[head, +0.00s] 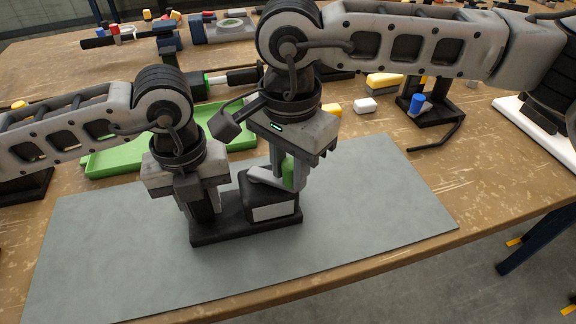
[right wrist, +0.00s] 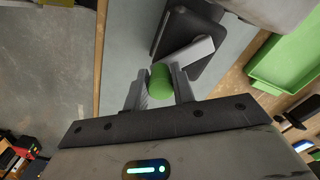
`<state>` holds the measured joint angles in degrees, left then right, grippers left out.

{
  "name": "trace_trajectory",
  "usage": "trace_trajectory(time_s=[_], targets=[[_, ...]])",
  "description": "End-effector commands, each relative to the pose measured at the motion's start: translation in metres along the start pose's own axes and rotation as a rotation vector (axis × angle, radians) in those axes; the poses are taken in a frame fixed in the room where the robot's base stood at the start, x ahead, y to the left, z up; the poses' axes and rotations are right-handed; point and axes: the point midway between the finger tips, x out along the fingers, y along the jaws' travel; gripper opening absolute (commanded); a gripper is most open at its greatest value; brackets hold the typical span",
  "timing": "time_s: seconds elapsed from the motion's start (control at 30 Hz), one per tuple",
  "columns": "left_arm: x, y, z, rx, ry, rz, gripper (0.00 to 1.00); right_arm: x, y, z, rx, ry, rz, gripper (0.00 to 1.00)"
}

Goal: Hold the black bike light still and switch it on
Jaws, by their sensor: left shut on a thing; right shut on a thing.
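The black bike light (head: 238,232) lies on the grey mat, a long black base with a raised block at its right end bearing a pale label (head: 274,212). My left gripper (head: 203,208) points down at the base's left end, shut on a dark upright part; its fingers hide most of that part. My right gripper (head: 290,174) is above the raised block, shut on a green grip (head: 288,173). In the right wrist view the green grip (right wrist: 161,82) sits between both fingers, with a pale grey lever (right wrist: 190,53) running from beside it towards the black body (right wrist: 185,22).
A green tray (head: 105,163) lies behind the mat (head: 370,205). Behind my right gripper are a white block (head: 365,105), a yellow block (head: 333,108) and a black stand with a blue part (head: 417,103). The mat's front and right are clear.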

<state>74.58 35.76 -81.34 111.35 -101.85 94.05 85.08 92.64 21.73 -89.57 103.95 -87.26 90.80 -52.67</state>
Motion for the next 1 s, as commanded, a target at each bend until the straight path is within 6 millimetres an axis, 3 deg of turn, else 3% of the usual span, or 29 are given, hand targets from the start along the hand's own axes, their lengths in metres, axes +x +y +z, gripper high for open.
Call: trace_trajectory(time_s=[0.13, 0.4, 0.6, 0.87, 1.0], targets=[[-0.001, 0.000, 0.000, 0.001, -0.001, -0.001, 0.00, -0.001, -0.002, -0.006, -0.106, -0.001, -0.002, 0.00], [-0.001, 0.000, 0.000, 0.001, -0.001, -0.001, 0.00, -0.001, -0.003, -0.007, -0.127, 0.000, -0.003, 0.00], [0.000, 0.000, 0.000, 0.002, -0.001, 0.000, 0.00, -0.001, -0.006, -0.015, -0.267, 0.000, -0.001, 0.00], [0.000, 0.000, 0.000, 0.002, -0.001, 0.000, 0.00, -0.001, -0.006, -0.016, -0.285, 0.001, -0.001, 0.00], [0.000, 0.000, 0.000, 0.002, 0.000, 0.000, 0.00, -0.001, -0.010, -0.021, -0.384, 0.000, -0.002, 0.00]])
